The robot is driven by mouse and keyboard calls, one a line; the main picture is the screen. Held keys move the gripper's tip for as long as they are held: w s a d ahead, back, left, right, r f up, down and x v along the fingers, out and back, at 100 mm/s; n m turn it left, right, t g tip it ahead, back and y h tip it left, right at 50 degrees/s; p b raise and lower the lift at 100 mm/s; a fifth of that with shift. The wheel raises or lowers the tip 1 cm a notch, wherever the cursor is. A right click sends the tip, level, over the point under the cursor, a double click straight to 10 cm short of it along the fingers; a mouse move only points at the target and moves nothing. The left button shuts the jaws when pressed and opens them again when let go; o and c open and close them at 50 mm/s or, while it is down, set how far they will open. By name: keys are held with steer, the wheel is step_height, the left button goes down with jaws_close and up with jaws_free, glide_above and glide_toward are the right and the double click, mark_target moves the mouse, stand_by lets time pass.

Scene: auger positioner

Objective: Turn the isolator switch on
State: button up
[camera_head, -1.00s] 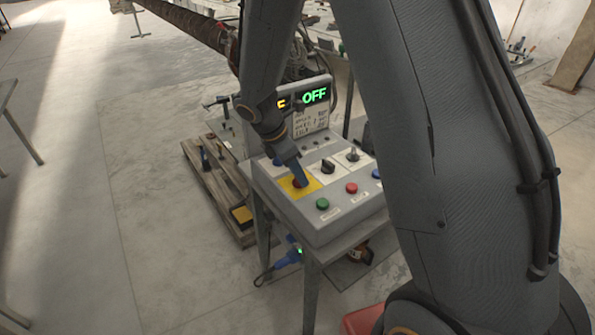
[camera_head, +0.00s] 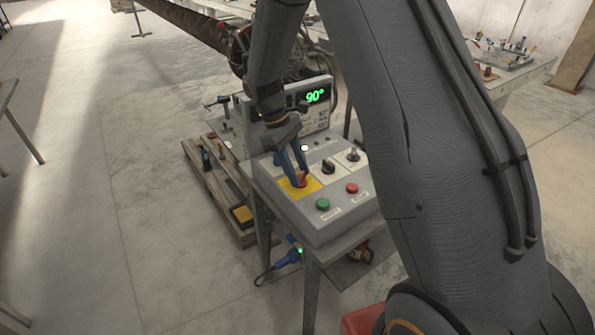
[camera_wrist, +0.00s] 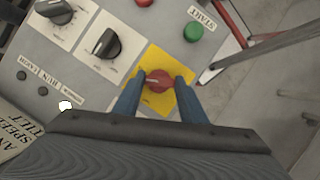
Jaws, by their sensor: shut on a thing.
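The isolator switch is a red rotary knob (camera_wrist: 159,80) on a yellow plate (camera_wrist: 181,98), on the sloped top of the grey control box (camera_head: 318,222). In the head view the red knob (camera_head: 300,180) sits at the left of the panel. My gripper (camera_wrist: 159,84) is shut on the knob, with a blue finger on each side of it; it also shows in the head view (camera_head: 299,174). The display (camera_head: 316,96) behind the panel reads 90° in green.
Beside the knob are two black rotary switches (camera_wrist: 106,43) (camera_wrist: 57,10), a green START button (camera_wrist: 193,32) and a red button (camera_head: 352,188). A pallet (camera_head: 217,184) with tools lies left of the stand. A small white light (camera_head: 305,147) shows on the panel.

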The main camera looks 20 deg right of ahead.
steer(key=m, duration=0.2)
steer(key=m+g+y, duration=0.1)
steer(key=m, duration=0.2)
steer(key=shift+w+d+y, duration=0.15)
steer(key=shift+d+y, duration=0.05)
steer(key=shift+y, duration=0.1)
steer(key=shift+m, duration=0.3)
steer(key=o, duration=1.1)
steer(key=b+v, duration=0.3)
steer(key=v, duration=0.5)
steer(key=shift+d, duration=0.15)
